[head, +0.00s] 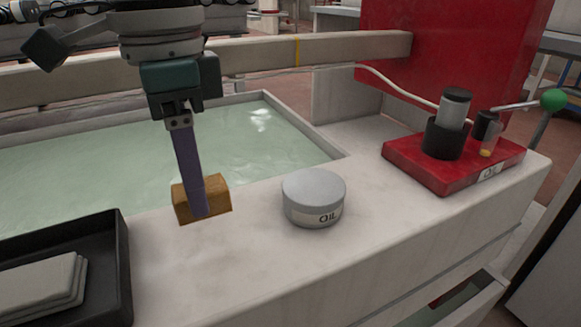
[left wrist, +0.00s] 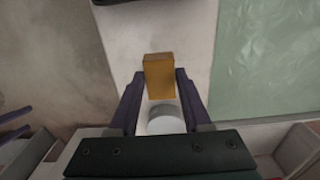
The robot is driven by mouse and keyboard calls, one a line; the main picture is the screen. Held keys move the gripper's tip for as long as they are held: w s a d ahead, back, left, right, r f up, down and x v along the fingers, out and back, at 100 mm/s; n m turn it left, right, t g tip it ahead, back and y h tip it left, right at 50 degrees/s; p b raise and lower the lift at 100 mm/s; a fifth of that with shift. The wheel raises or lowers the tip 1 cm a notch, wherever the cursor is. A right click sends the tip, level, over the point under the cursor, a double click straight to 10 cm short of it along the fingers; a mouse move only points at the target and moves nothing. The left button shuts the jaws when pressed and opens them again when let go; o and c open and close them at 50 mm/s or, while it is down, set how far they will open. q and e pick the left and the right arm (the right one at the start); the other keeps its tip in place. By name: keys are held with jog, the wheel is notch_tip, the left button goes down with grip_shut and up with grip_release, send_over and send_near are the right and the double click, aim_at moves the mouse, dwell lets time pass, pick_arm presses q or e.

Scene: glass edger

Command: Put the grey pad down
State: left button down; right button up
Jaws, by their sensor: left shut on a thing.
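My left gripper (head: 200,214) is shut on an orange-brown block (head: 222,196), not on a grey pad. In the left wrist view the block (left wrist: 159,76) sits between the two purple fingertips (left wrist: 160,82). The block is over the pale counter (head: 240,265), near the water trough's front edge; whether it touches the counter is unclear. Light grey pads (head: 45,285) lie stacked in a black tray (head: 122,270) at the lower left of the head view. Two purple fingers of my right gripper (left wrist: 22,120) show apart at the left wrist view's edge, with nothing seen between them.
A grey tin marked OIL (head: 314,197) stands just right of the block. A red base (head: 410,170) with a dark cylinder and green-knobbed lever is farther right. The water trough (head: 100,160) lies behind. Bare counter shows between tray and tin.

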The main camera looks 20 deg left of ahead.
pick_arm(q)
notch_tip(320, 180, down, 5)
jog(key=shift+f+b, duration=0.15)
jog(key=shift+b, duration=0.95)
jog(key=shift+c, duration=1.8)
grip_release()
jog(key=shift+r, duration=0.2)
notch_tip(320, 180, up, 12)
jog(key=p, duration=0.6)
jog(key=shift+f, duration=0.1)
